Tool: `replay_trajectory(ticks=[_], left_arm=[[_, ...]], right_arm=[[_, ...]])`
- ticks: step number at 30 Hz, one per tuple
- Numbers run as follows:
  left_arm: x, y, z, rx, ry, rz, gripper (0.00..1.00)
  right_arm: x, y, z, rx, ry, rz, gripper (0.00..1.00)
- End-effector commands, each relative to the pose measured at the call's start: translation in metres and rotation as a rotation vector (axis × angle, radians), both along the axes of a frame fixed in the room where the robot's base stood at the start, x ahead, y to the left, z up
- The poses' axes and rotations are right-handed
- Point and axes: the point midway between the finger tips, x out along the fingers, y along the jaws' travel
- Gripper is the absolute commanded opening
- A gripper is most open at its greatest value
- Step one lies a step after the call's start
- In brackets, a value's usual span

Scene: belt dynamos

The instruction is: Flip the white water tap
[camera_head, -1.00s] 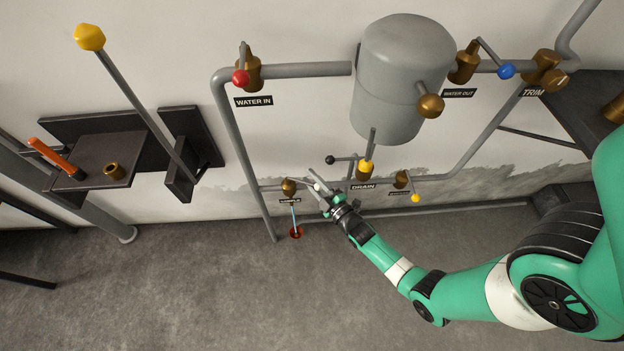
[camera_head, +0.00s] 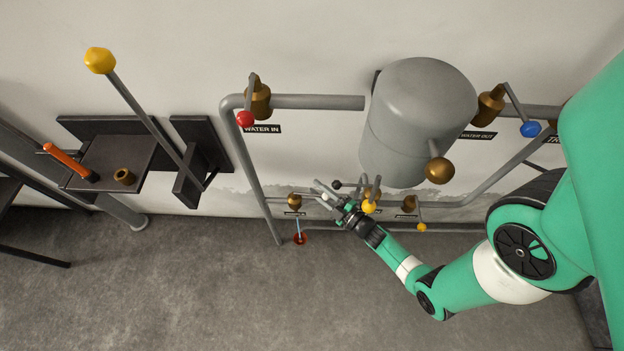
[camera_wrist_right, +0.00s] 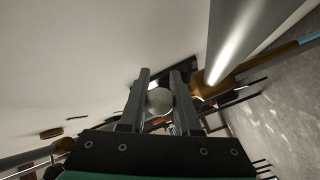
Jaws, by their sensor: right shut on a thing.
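The white water tap's pale round knob (camera_wrist_right: 159,101) sits between the two fingers of my right gripper (camera_wrist_right: 158,95) in the right wrist view. The fingers are shut on it. In the head view my right gripper (camera_head: 326,193) is low at the wall, just right of a brass valve body (camera_head: 294,201) on the lower pipe. The knob is small there and partly covered by the fingers. A brass body (camera_wrist_right: 210,84) also shows right of the fingers in the wrist view. My left gripper is not in view.
A yellow-knobbed drain valve (camera_head: 369,206) is close to the right of my gripper, with a dark-knobbed lever (camera_head: 337,184) just above. A grey tank (camera_head: 412,115) hangs above. A red knob (camera_head: 300,239) hangs lower left. The floor (camera_head: 220,290) in front is clear.

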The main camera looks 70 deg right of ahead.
Motion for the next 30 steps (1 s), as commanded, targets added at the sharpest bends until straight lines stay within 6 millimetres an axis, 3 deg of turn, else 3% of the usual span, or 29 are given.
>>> replay_trajectory(ticks=[8,9,13,23,30], left_arm=[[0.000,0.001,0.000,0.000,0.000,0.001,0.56],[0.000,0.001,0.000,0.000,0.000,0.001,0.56],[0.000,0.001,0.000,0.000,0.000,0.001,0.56],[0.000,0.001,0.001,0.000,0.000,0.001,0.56],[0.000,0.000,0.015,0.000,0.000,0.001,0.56]], right_arm=[[0.000,0.000,0.002,-0.002,-0.007,0.001,0.00],[0.000,0.000,0.002,-0.002,-0.007,0.001,0.38],[0.000,0.000,0.002,-0.002,-0.006,0.001,0.61],[-0.002,0.000,0.001,-0.002,-0.003,-0.001,0.61],[-0.035,0.014,0.004,0.000,-0.002,-0.011,0.61]])
